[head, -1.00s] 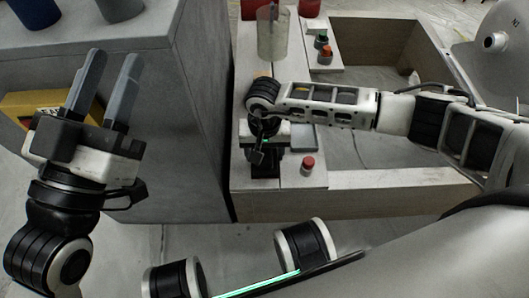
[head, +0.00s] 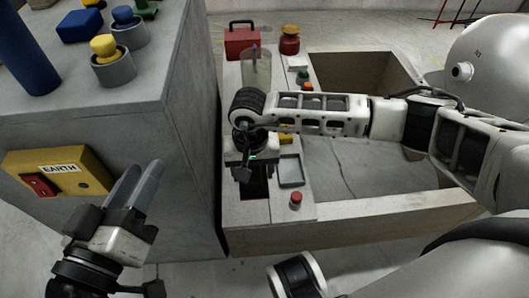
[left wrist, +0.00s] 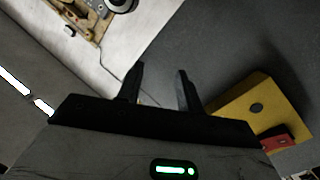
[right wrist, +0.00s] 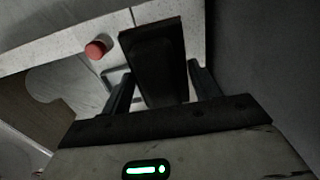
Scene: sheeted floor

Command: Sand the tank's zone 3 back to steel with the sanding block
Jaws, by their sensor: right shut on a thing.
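My right gripper (head: 252,166) points down over the narrow ledge of the grey bench and is shut on a dark block, which looks like the sanding block. In the right wrist view the block (right wrist: 155,65) sits between the two fingers. Whether it touches the ledge cannot be told. The pale rounded tank (head: 490,65) stands at the far right of the head view, with a small nozzle on its side; no zone 3 marking can be made out. My left gripper (head: 142,182) is open and empty, fingers apart in the left wrist view (left wrist: 160,82), near the grey cabinet.
A yellow EARTH box (head: 60,172) with a red switch is on the grey cabinet (head: 185,130). The ledge holds a clear cylinder (head: 256,68), a red box (head: 242,40), a shallow tray (head: 291,172) and a red knob (head: 296,199). An open recess (head: 365,75) lies behind my right arm.

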